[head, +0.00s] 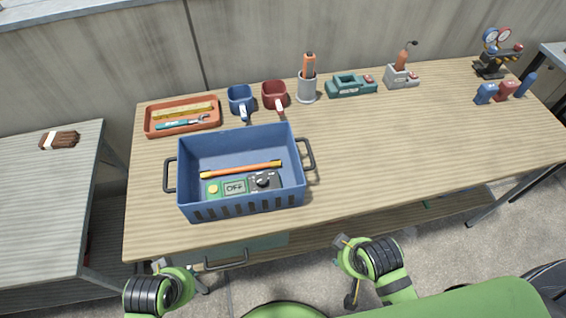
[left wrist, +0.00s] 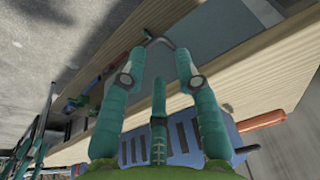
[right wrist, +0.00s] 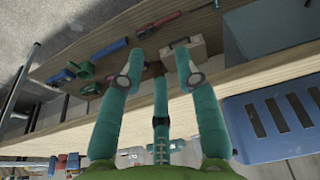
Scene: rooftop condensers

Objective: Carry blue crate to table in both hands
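The blue crate (head: 240,209) stands upright on the wooden table (head: 400,150), near its front edge. It has a dark handle at each end and slots along the front. An orange-yellow rod (head: 241,169) and a green-and-black meter (head: 240,186) marked OFF lie inside. My left gripper (head: 161,266) is in front of the table, below and left of the crate. My right gripper (head: 343,241) is in front of the edge, right of the crate. Both are empty, fingers apart in the left wrist view (left wrist: 158,66) and the right wrist view (right wrist: 159,66). Neither touches the crate.
A grey side table (head: 50,200) is at left. The table's middle right is clear. A drawer handle (head: 227,263) is below.

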